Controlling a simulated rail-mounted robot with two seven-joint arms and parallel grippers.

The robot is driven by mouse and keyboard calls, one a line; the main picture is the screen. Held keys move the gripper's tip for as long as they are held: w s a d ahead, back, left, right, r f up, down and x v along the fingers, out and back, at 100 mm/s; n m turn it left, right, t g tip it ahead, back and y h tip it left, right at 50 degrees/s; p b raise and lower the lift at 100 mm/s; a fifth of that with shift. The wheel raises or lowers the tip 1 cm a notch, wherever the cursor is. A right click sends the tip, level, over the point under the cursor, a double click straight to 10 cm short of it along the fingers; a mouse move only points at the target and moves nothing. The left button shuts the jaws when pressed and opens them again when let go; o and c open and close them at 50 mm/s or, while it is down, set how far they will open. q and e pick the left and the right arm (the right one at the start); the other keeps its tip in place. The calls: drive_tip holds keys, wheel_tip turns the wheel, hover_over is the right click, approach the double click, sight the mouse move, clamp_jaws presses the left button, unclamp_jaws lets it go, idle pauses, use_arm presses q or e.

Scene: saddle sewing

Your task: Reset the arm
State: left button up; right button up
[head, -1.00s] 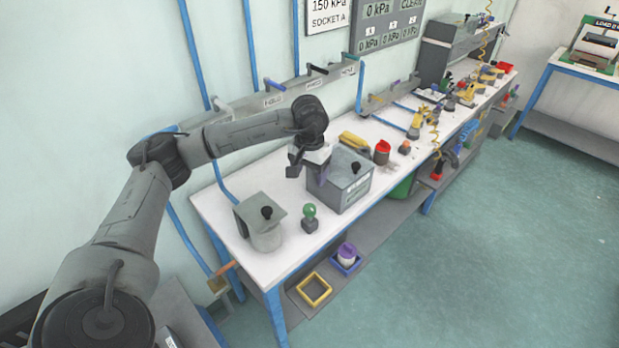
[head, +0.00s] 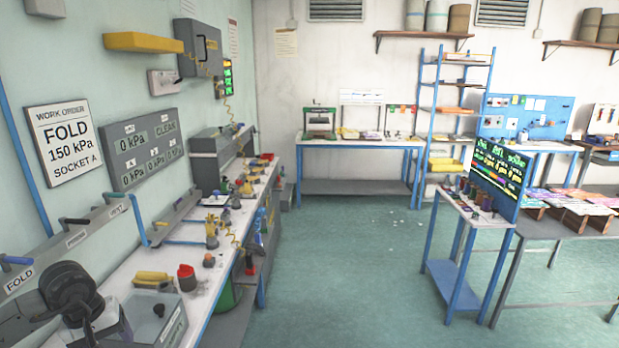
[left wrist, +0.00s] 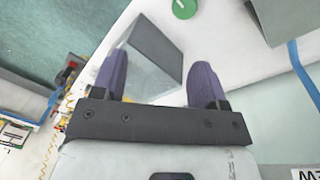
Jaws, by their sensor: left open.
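My left arm shows at the lower left of the head view, beside a grey box (head: 172,326) on the long white bench (head: 218,283). The gripper end of that arm is hidden or out of frame there. In the left wrist view my left gripper (left wrist: 158,72) is open, with its two purple fingers spread apart. The grey box (left wrist: 155,52) shows beyond and between the fingers; I see nothing gripped. I cannot tell the distance to the box. My right arm is in neither view.
A yellow item (head: 153,278) and a red-topped container (head: 187,277) stand behind the box. A rail with levers (head: 75,237) runs along the wall. A green knob (left wrist: 184,8) shows in the left wrist view.

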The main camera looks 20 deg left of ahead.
use_arm(q)
drive_tip(key=w+d+r+n+t+h, duration=0.8)
drive_tip(key=w+d+r+n+t, duration=0.25)
drive_tip(key=r+n, duration=0.2)
drive_tip(key=s+r+n+t+y, duration=0.2)
drive_tip(key=r+n+t+y, duration=0.55)
drive_tip(key=n, duration=0.75)
drive_tip(key=s+r+n+t+y, duration=0.1)
drive_tip(key=r+n+t+y, duration=0.65)
drive_tip(key=n, duration=0.85)
drive_tip(key=s+d+f+n+g+h, duration=0.1)
drive_tip(key=s+d+f+n+g, duration=0.3)
drive_tip(key=f, duration=0.6)
drive_tip(key=s+d+f+n+g+h, duration=0.2)
drive_tip(key=d+f+n+g, duration=0.3)
drive_tip(key=f, duration=0.6)
drive_tip(key=s+d+f+n+g+h, duration=0.1)
drive_tip(key=s+d+f+n+g, duration=0.2)
drive_tip(key=f+n+g, duration=0.5)
drive_tip(key=s+d+f+g+h, duration=0.1)
drive_tip(key=s+d+f+g, duration=0.25)
drive_tip(key=s+f, duration=0.85)
drive_tip(key=s+d+f+g+h, duration=0.2)
drive_tip(key=s+d+f+g, duration=0.15)
drive_tip(key=s+f, duration=0.85)
wheel_tip(320, 180, up, 34)
drive_tip(key=p, duration=3.3)
drive_tip(key=shift+w+d+r+t+p, duration=0.15)
drive_tip(key=shift+w+r+t+p, duration=0.1)
drive_tip(key=shift+t+p, duration=0.1)
